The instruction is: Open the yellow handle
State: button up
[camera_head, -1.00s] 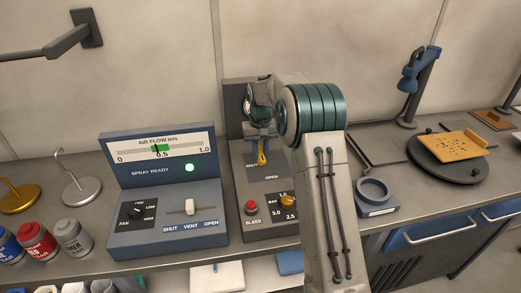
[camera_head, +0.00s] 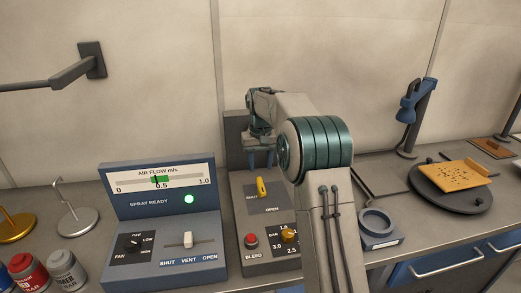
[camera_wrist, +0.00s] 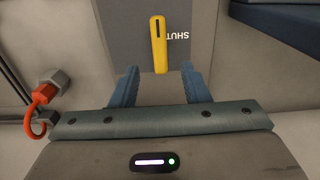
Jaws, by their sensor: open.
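The yellow handle (camera_head: 262,187) sits on the grey panel (camera_head: 247,213), beside the printed SHUT label and above the OPEN label. It stands roughly upright in the head view. My gripper (camera_head: 262,159) is above the handle in that view, its blue fingers apart. In the wrist view the handle (camera_wrist: 159,45) runs up and down the picture, with SHUT upside down beside it. The open fingers of my gripper (camera_wrist: 160,87) lie below the handle's near end, one to each side, with nothing between them. The handle's pivot is hard to make out.
The same panel carries a red bleed button (camera_head: 251,240) and an amber bar knob (camera_head: 289,235). A blue air-flow console (camera_head: 160,235) stands to the left. A round blue-grey holder (camera_head: 377,225) stands to the right. An orange hook (camera_wrist: 40,97) shows in the wrist view.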

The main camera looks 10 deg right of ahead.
notch_tip(320, 180, up, 6)
jog(key=shift+r, duration=0.25)
